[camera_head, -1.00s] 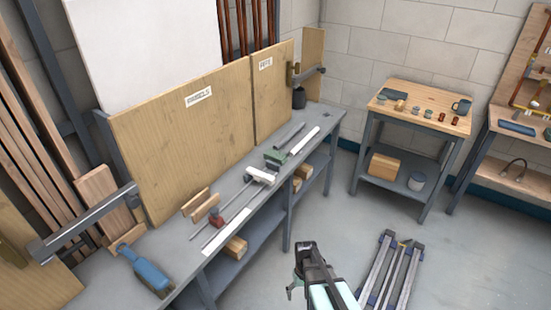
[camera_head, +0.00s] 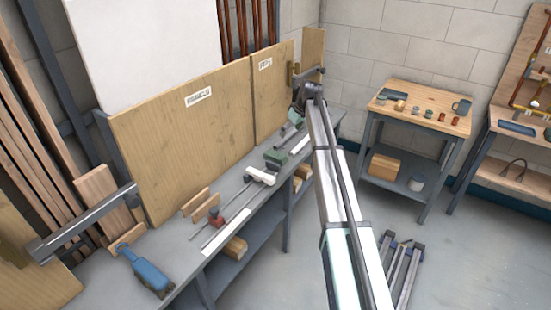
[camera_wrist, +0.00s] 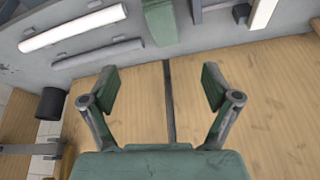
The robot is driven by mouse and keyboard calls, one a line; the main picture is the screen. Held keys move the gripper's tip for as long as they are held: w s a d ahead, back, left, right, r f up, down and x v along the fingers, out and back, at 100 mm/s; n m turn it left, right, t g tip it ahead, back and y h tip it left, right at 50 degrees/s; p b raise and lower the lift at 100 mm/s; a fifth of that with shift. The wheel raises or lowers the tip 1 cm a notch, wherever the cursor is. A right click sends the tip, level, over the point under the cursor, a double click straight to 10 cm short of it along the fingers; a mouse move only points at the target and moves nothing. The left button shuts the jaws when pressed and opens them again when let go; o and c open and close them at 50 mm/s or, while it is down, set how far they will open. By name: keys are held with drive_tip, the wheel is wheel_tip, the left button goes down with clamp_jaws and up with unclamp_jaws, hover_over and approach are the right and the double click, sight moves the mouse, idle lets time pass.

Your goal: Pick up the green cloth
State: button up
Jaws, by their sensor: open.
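A small green object (camera_head: 275,157) lies on the grey workbench, between the pale bars and the white pieces. It looks like a folded cloth, but I cannot tell for sure. In the wrist view it shows as a green block (camera_wrist: 160,22) at the top middle, partly cut off by the frame edge. My gripper (camera_wrist: 160,85) is open and empty, with its two green-padded fingers apart. In the head view my gripper (camera_head: 296,117) is above the far part of the bench, beyond the green object and near the wooden panels. It touches nothing that I can see.
Upright wooden panels (camera_head: 185,150) back the bench. A black pot (camera_wrist: 50,103) stands at its far end. A wooden-topped table (camera_head: 425,110) holds small items.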

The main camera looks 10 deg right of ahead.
drive_tip(key=w+n, duration=0.1)
drive_tip(key=n+p, duration=0.2)
drive_tip(key=p, duration=0.2)
approach(276, 154)
drive_tip(key=shift+y, duration=0.3)
drive_tip(key=x, duration=0.5)
drive_tip(key=shift+s+d+f, duration=0.1)
drive_tip(key=shift+w+f+p, duration=0.3)
drive_tip(key=shift+f, duration=0.15)
drive_tip(key=p+x, duration=0.1)
drive_tip(key=x, duration=0.2)
drive_tip(key=shift+w+f+p, duration=0.1)
drive_tip(key=shift+f+p, duration=0.05)
drive_tip(key=shift+p, duration=0.15)
drive_tip(key=shift+a+f, duration=0.25)
drive_tip(key=shift+f, duration=0.1)
drive_tip(key=shift+f+b, duration=0.25)
drive_tip(key=shift+b, duration=0.15)
drive_tip(key=shift+c, duration=0.3)
drive_tip(key=c, duration=1.2)
